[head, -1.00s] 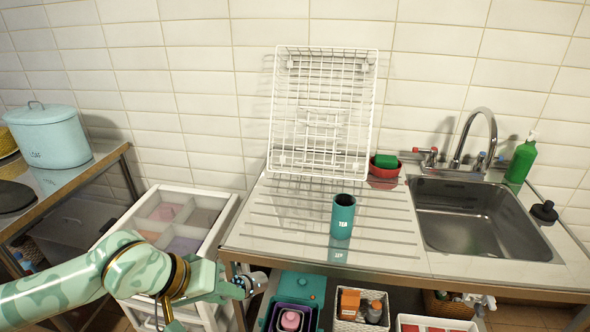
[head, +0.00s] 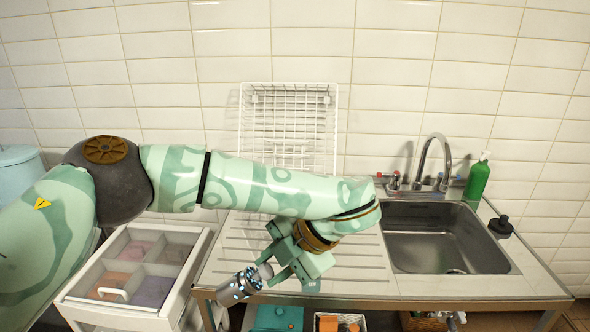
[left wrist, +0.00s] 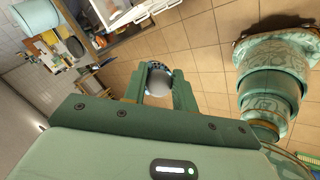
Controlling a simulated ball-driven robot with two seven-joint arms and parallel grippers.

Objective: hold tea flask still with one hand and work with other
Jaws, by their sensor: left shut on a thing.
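My left gripper (head: 268,268) is in front of the drainboard (head: 235,245), pointing down and left. It is shut on a small speckled cylinder (head: 238,288) with a round grey end. In the left wrist view that grey end (left wrist: 158,84) sits between the two fingers (left wrist: 158,92). The cylinder is held in the air near the counter's front edge. The teal tea flask cannot be made out clearly. My left wrist covers the part of the drainboard where it stood. My right gripper is not in view.
A white wire rack (head: 288,105) leans on the wall behind my arm. The sink (head: 445,240), green bottle (head: 477,180) and black plug (head: 501,226) are at the right. A white drawer unit (head: 195,262) stands left of the counter. The drainboard's left part looks clear.

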